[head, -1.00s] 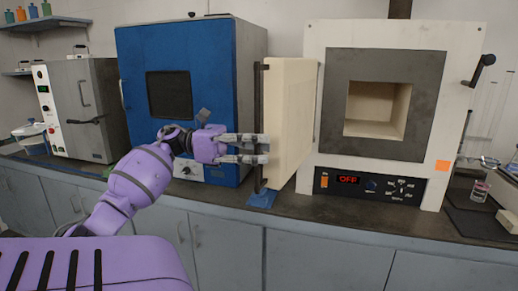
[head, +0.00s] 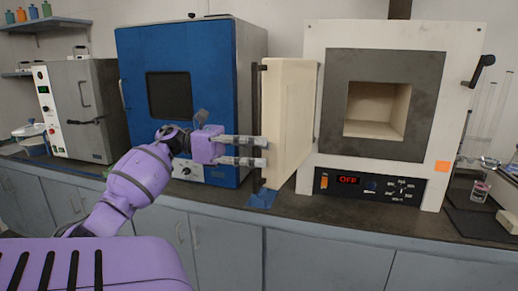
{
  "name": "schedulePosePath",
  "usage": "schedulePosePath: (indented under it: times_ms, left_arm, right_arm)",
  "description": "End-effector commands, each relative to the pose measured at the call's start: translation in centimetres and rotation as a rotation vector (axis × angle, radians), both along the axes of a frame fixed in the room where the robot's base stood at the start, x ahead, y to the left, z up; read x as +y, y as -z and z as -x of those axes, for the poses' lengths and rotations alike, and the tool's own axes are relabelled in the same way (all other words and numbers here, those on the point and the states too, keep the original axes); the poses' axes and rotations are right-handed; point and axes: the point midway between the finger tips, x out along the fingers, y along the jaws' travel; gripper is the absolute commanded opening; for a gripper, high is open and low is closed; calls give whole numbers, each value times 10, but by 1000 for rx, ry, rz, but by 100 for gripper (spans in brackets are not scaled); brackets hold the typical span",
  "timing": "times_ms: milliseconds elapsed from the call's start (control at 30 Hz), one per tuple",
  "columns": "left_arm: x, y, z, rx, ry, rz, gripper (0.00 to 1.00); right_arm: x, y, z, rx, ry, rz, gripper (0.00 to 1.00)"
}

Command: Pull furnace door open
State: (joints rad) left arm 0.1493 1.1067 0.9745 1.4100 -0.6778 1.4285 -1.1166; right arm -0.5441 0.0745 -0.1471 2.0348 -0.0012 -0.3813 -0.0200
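The white furnace (head: 318,112) stands on the counter at the right. Its thick cream door (head: 292,115) is swung wide open to the left, and the square chamber (head: 376,110) shows empty. A dark vertical bar (head: 256,105) runs along the door's left edge. My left gripper (head: 266,152) is at this edge, its two fingers pointing right, parted one above the other, with a gap between them. The fingertips overlap the bar and door edge; I cannot tell whether they touch. My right gripper is not in view.
A blue oven (head: 215,80) stands close behind my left gripper. A grey oven (head: 100,110) is at the far left. A blue pad (head: 262,199) lies below the door. Glassware (head: 480,190) stands right of the furnace. The counter front before the furnace is clear.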

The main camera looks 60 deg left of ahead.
Motion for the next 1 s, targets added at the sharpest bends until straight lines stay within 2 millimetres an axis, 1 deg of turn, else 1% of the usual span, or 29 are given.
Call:
schedulePosePath:
  times_ms: [167,400,500,700,1000]
  left_arm:
    - [23,0,19,0,-4,1,29]
    - [61,0,54,1,-3,1,29]
    - [73,0,64,1,-4,2,29]
    - [85,0,75,-1,-1,-1,29]
    - [86,0,76,-1,0,-1,29]
  right_arm:
    - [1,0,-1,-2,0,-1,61]
    - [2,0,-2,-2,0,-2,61]
    - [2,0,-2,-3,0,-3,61]
    - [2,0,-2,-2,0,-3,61]
    - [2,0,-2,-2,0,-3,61]
